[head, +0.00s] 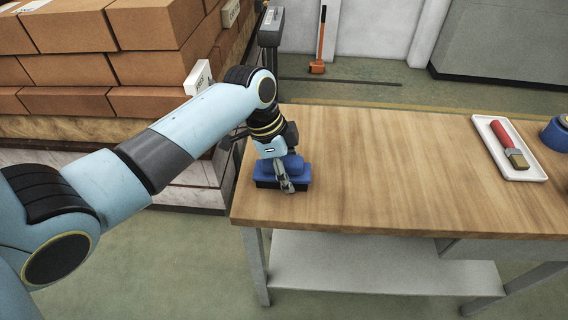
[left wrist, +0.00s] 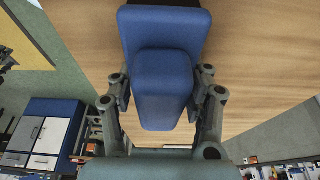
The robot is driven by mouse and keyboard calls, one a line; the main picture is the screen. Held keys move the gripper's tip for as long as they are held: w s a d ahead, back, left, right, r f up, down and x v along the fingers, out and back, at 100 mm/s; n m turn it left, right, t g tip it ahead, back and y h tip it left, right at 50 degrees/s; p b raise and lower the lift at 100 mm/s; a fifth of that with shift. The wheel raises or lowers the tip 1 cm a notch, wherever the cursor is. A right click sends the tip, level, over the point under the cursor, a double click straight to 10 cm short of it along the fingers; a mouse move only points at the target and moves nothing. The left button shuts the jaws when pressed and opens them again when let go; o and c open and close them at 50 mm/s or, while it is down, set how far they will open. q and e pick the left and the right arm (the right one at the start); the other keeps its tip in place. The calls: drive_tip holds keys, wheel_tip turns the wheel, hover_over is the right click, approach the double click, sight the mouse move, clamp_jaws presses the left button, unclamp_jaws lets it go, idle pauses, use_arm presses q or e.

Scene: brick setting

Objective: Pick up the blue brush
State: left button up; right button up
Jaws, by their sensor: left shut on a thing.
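The blue brush (head: 270,171) has a blue block body with a dark underside. It is at the left end of the wooden table (head: 380,180) in the head view. In the left wrist view its blue handle (left wrist: 163,85) fills the upper middle, between the two fingers. My left gripper (head: 287,185) reaches down from above and is shut on the brush's handle. It also shows in the left wrist view (left wrist: 163,105), with one finger on each side of the handle. I cannot tell whether the brush rests on the table or is slightly above it. My right gripper is not in view.
A white tray (head: 534,176) with a red-handled paintbrush (head: 508,140) lies at the right of the table. A blue round object (head: 557,132) stands beside it at the picture's edge. The table's middle is clear. Stacked bricks (head: 95,60) stand behind the left arm.

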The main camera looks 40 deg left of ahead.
sight(291, 159)
use_arm(q)
drive_tip(key=shift+r+p, duration=2.55)
drive_tip(key=shift+p, duration=0.35)
drive_tip(key=d+r+p, duration=0.6)
drive_tip(key=d+p, duration=0.2)
drive_tip(key=d, duration=0.3)
drive_tip(key=shift+d, duration=0.35)
